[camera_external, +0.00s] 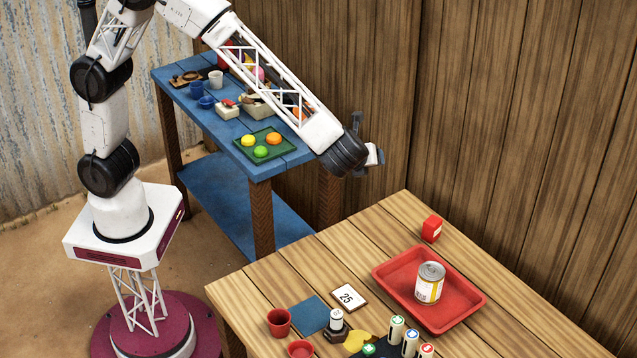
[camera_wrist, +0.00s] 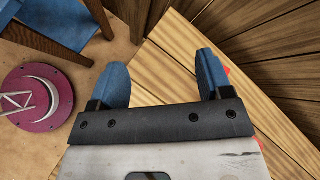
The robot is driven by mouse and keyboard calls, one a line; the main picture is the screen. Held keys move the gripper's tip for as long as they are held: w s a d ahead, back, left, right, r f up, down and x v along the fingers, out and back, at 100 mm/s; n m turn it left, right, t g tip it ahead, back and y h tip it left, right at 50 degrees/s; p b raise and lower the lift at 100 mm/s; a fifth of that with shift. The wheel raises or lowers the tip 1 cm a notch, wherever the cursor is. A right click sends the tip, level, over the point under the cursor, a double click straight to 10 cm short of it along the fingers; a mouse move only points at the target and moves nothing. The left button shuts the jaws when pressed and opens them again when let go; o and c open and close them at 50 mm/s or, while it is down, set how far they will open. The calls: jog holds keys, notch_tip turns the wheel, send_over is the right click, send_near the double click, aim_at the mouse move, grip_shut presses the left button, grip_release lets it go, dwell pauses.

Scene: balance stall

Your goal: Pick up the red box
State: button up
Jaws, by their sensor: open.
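The red box (camera_external: 432,228) is a small upright block on the wooden table (camera_external: 250,292) near its back edge, behind the red tray (camera_external: 478,293). My gripper (camera_external: 372,157) is up and to the left of the box in the external view, above the table's far corner and apart from the box. In the wrist view my gripper (camera_wrist: 163,82) shows two blue fingers spread wide, with nothing between them. Small bits of red peek out beside the right finger there; I cannot tell which thing they belong to.
A white and yellow can (camera_external: 430,283) stands in the red tray. A card marked 25 (camera_external: 349,297), a blue square (camera_external: 310,314), a red cup (camera_external: 279,322) and several small bottles fill the front. A blue table (camera_external: 225,135) with fruit stands behind. A plank wall (camera_external: 500,110) borders the back.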

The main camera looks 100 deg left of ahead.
aim_at(431, 222)
jog(key=w+d+f+m+t, duration=0.1)
jog(key=w+d+f+m, duration=0.1)
jog(key=w+f, duration=0.3)
jog(key=w+d+f+m+t+y, duration=0.1)
jog(key=w+d+f+m, duration=0.2)
jog(key=w+f, duration=0.1)
jog(key=w+d+f+m+t+y, duration=0.1)
jog(key=w+d+f+m, duration=0.1)
jog(key=w+f, duration=0.3)
jog(key=shift+w+d+f+m+t, duration=0.1)
jog(key=shift+w+f+m+t, duration=0.1)
jog(key=shift+w, duration=0.35)
jog(key=shift+w+d+f+m+t, duration=0.1)
jog(key=shift+w+m+t, duration=0.1)
jog(key=shift+w, duration=0.3)
jog(key=shift+a, duration=0.1)
jog(key=shift+x, duration=1.25)
jog(key=shift+f, duration=0.1)
jog(key=shift+x, duration=2.55)
jog(key=shift+c, duration=0.3)
jog(key=c, duration=1)
